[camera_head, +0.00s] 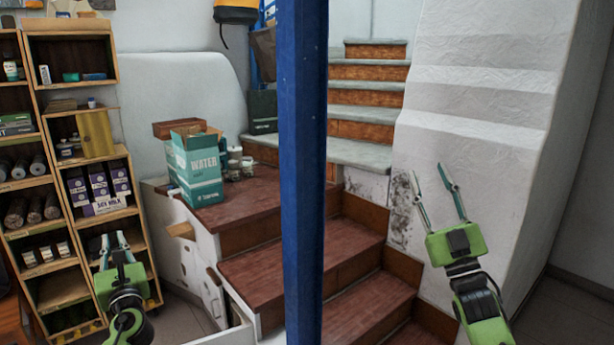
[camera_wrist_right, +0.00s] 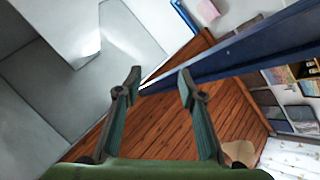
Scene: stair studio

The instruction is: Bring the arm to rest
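My left gripper (camera_head: 113,237) is at the lower left of the head view, in front of the wooden shelf. Its two fingers point up and stand apart, with nothing seen between them. My right gripper (camera_head: 428,172) is at the right of the head view, raised in front of the white wall. Its fingers are spread and empty. The right wrist view also shows the right gripper (camera_wrist_right: 160,82) open, with a clear gap between its fingertips.
A blue post (camera_head: 303,170) stands between my two arms. Behind it are brick stairs (camera_head: 300,270). A teal water carton (camera_head: 197,168) sits on the landing. A wooden shelf (camera_head: 72,45) with goods is at the left. A white wall (camera_head: 490,90) rises behind my right gripper.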

